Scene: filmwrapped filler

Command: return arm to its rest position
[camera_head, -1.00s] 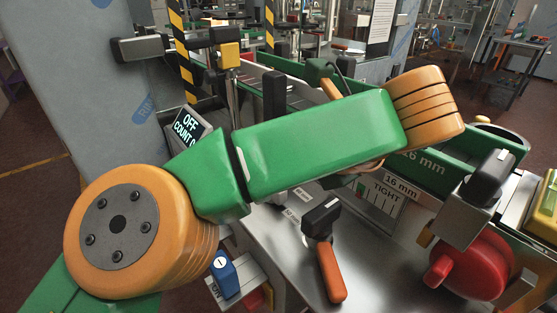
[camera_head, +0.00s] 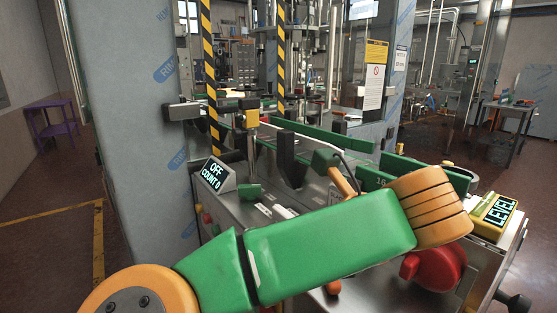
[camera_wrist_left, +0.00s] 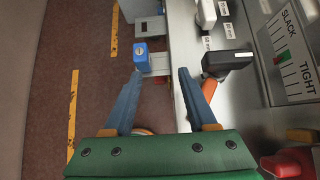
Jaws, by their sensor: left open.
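My left arm (camera_head: 330,245), green with orange joints, crosses the lower part of the head view from bottom left towards the right, in front of the machine. Its gripper is hidden in that view. In the left wrist view my left gripper (camera_wrist_left: 158,74) is open, with two blue fingers apart and nothing between them. Past the fingertips is a blue switch block (camera_wrist_left: 141,54) on a grey bracket. A black-headed lever (camera_wrist_left: 227,61) lies just right of the right finger. My right gripper is in neither view.
The steel machine has a display (camera_head: 217,177) reading OFF COUNT 0, a yellow LEVEL unit (camera_head: 495,216), a red wheel (camera_head: 440,268) and green rails. A SLACK/TIGHT gauge (camera_wrist_left: 289,62) shows at right in the wrist view. A grey column (camera_head: 130,120) stands left.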

